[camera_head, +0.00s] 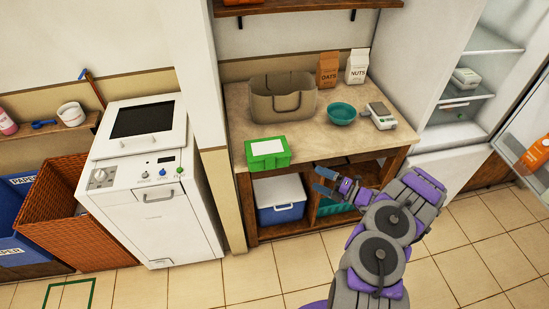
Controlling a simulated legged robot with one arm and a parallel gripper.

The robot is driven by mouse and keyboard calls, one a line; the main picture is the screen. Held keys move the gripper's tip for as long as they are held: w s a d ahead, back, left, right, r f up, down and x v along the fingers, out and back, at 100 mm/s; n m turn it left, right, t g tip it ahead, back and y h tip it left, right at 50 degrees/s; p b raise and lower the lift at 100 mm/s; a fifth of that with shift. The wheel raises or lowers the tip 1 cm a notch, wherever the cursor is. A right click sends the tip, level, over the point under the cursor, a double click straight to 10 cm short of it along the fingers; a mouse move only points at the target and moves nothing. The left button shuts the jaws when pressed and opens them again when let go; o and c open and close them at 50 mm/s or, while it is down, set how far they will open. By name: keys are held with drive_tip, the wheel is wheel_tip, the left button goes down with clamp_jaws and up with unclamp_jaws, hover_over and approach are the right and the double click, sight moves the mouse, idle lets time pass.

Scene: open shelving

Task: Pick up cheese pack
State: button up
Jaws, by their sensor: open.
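No pack in view can be read as cheese. A small white pack with green marks (466,77) lies on a shelf of the open fridge at the upper right. A green box with a white top panel (267,153) sits at the front left corner of the counter; I cannot tell what it holds. My gripper (318,181) is open and appears empty, in front of the counter's front edge. It is to the right of the green box and well left of the fridge pack.
The counter (315,142) also holds a beige basket (283,105), a teal bowl (341,114), a scale (380,117), an oats bag (327,70) and a nuts bag (357,67). The open fridge door (525,141) stands at the right. The tiled floor (485,262) is clear there.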

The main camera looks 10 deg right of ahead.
drive_tip(key=b, duration=0.2)
approach(281, 162)
drive_tip(key=shift+m, duration=0.4)
drive_tip(key=x, duration=0.4)
drive_tip(key=shift+w+a+f, duration=0.1)
drive_tip(key=shift+w, duration=0.2)
drive_tip(key=shift+b+x, duration=0.7)
drive_tip(key=shift+x, duration=2)
drive_tip(key=shift+s+a, duration=0.1)
drive_tip(key=c, duration=1.1)
